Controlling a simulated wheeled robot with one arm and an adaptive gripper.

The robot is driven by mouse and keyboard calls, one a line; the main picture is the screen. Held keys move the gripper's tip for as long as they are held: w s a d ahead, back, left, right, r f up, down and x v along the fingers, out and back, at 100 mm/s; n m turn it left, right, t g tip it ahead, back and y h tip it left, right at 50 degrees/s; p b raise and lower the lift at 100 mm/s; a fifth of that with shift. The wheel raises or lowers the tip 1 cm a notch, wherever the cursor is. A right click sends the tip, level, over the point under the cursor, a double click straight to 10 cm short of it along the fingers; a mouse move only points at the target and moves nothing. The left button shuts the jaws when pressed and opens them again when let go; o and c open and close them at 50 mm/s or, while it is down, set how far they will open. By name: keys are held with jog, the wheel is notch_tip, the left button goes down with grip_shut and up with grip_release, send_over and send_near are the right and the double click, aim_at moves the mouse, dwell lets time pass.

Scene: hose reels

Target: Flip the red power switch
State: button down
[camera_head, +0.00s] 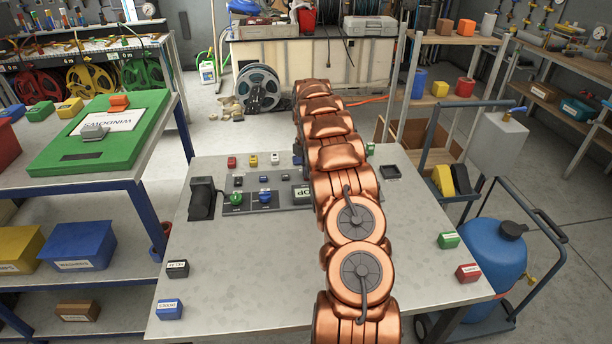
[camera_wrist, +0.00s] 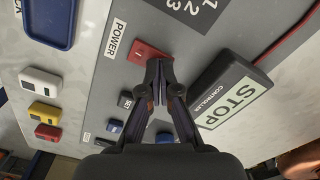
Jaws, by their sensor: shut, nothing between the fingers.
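The red power switch (camera_wrist: 147,52) shows in the wrist view on a grey panel (camera_wrist: 95,85), beside a white POWER label (camera_wrist: 116,38). My gripper (camera_wrist: 158,66) is shut and empty. Its fingertips are right at the lower edge of the red switch; I cannot tell whether they touch it. In the head view my copper arm reaches over the table to the panel (camera_head: 215,203) and hides the red switch and my gripper.
A dark STOP controller box (camera_wrist: 212,72) stands close right of my fingers. White (camera_wrist: 40,82), yellow (camera_wrist: 45,113) and red (camera_wrist: 48,132) blocks lie left of the panel. Small labelled blocks sit near the table's (camera_head: 235,265) front corners; its left front is mostly clear.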

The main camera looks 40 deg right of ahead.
jog(key=shift+f, duration=0.3)
jog(key=shift+r, duration=3.55)
